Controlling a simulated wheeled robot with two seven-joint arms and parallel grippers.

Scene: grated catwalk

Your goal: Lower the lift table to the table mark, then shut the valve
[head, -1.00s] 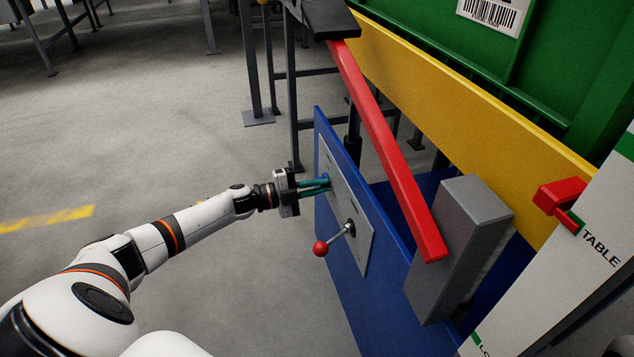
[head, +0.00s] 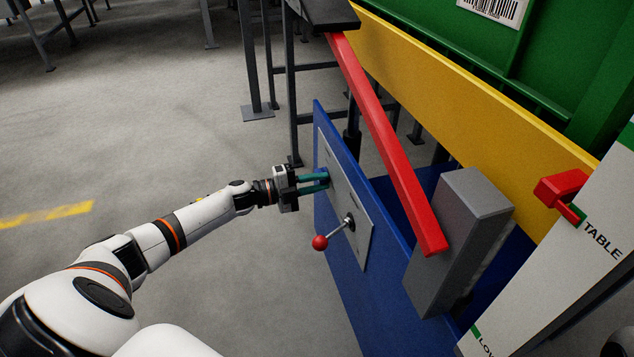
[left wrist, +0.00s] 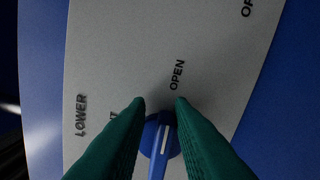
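My left gripper (head: 314,182) is at the upper part of the grey panel plate (head: 362,239). In the left wrist view its green fingers (left wrist: 160,103) are spread on either side of the blue valve knob (left wrist: 157,143). They look open. The knob's white line points up, slightly right, toward the word OPEN. A label by the left finger is partly hidden. The lift table's yellow side (head: 450,92) carries a red pointer (head: 560,189); its tip appears beside the green TABLE mark (head: 579,214). My right gripper is not in view.
A lever with a red ball (head: 320,243) sticks out from the panel below my gripper. A red bar (head: 385,135) slopes down to a grey block (head: 462,237). A green container (head: 430,30) stands on the table.

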